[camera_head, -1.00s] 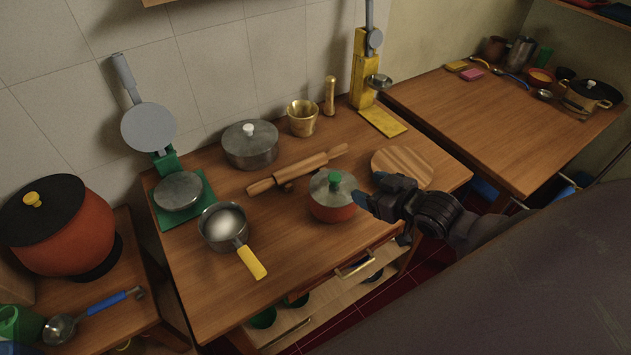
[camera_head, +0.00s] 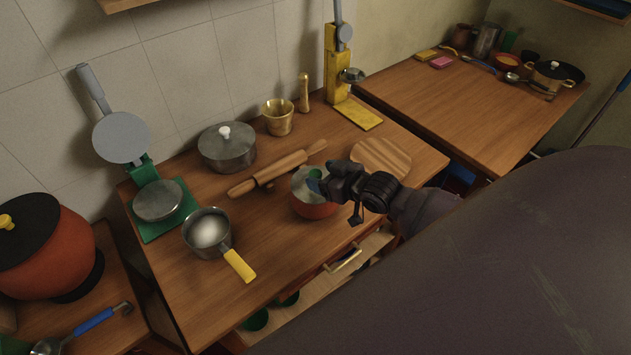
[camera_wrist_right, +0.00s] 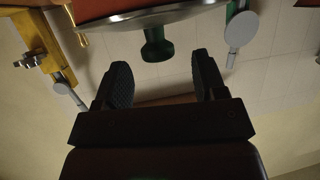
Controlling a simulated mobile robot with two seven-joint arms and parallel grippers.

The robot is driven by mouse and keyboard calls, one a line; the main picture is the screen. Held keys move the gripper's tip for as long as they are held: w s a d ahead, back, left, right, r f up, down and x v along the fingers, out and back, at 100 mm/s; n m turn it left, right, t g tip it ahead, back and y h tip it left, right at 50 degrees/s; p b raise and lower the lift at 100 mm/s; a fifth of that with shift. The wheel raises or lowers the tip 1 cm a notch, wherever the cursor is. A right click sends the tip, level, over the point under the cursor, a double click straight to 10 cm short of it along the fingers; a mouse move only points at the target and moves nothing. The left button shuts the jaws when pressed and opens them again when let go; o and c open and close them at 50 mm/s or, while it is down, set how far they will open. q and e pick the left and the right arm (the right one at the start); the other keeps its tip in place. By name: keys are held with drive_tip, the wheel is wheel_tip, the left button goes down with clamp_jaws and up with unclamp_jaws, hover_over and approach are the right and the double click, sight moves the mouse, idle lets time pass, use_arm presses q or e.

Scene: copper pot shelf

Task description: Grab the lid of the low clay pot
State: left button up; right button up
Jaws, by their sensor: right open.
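The low clay pot (camera_head: 313,209) is squat and orange-red and stands on the near wooden table. Its grey lid (camera_head: 299,188) sits on it, with a green knob (camera_head: 314,173) on top. My right gripper (camera_head: 322,184) is open at the lid's right side and partly hides lid and knob. In the right wrist view, the green knob (camera_wrist_right: 157,46) shows ahead of the gap between the two fingers (camera_wrist_right: 161,78), apart from the pads. The lid's rim (camera_wrist_right: 150,17) crosses the top of that view. My left gripper is not in view.
A rolling pin (camera_head: 278,172) lies behind the pot, and a round wooden board (camera_head: 382,157) lies to its right. A saucepan (camera_head: 207,230) with a yellow handle stands to the left. A grey lidded pot (camera_head: 227,150) and a brass mortar (camera_head: 278,118) stand farther back.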

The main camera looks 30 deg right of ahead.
sight(315, 173)
drive_tip(key=shift+x, duration=1.65)
drive_tip(key=c, duration=1)
drive_tip(key=shift+c, duration=0.2)
